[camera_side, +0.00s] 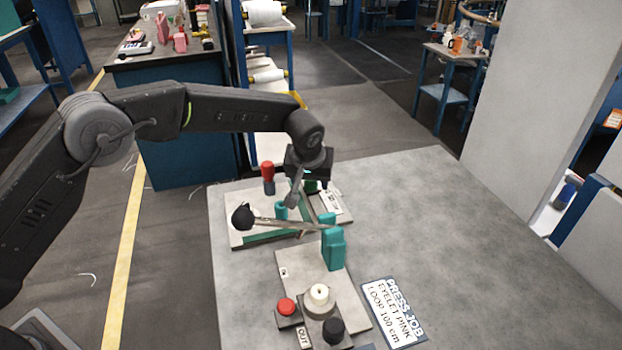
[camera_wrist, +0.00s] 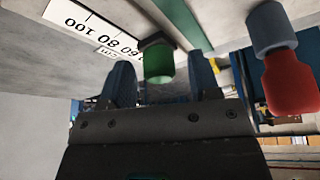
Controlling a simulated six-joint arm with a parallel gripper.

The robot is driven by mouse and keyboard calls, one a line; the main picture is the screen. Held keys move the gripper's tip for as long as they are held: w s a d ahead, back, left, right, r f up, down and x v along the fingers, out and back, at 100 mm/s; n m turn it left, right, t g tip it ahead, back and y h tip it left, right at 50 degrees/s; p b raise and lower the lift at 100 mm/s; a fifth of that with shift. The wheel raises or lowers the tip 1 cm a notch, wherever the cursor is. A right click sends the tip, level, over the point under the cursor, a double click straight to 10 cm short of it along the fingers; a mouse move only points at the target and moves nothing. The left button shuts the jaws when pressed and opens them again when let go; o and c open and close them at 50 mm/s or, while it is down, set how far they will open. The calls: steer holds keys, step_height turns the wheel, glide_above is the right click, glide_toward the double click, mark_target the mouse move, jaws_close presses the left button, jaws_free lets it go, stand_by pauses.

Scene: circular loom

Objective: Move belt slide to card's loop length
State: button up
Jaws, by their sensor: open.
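The job card (camera_side: 393,312) lies flat on the table's front and reads "PRESS JOB, EYELET PINK, LOOP 100 cm". A green knob, seemingly the belt slide (camera_wrist: 158,62), shows in the wrist view beside a white cm scale (camera_wrist: 92,30) with readable 60, 80 and 100 marks. The knob appears nearest the 60 end. My gripper (camera_wrist: 160,72) is open, its two blue fingers on either side of the knob; contact cannot be told. In the side view my gripper (camera_side: 312,178) is over the far board, and the knob is mostly hidden behind it.
A red-topped post (camera_side: 267,172) stands close to my gripper. A lever with a black ball (camera_side: 242,217) and a teal block (camera_side: 333,249) are in front. Nearer are a red button (camera_side: 286,306) and black knob (camera_side: 333,330). The table's right side is clear.

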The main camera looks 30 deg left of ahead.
steer(key=shift+w+f, duration=0.1)
steer(key=shift+f, duration=0.1)
jaws_close()
stand_by(0.5)
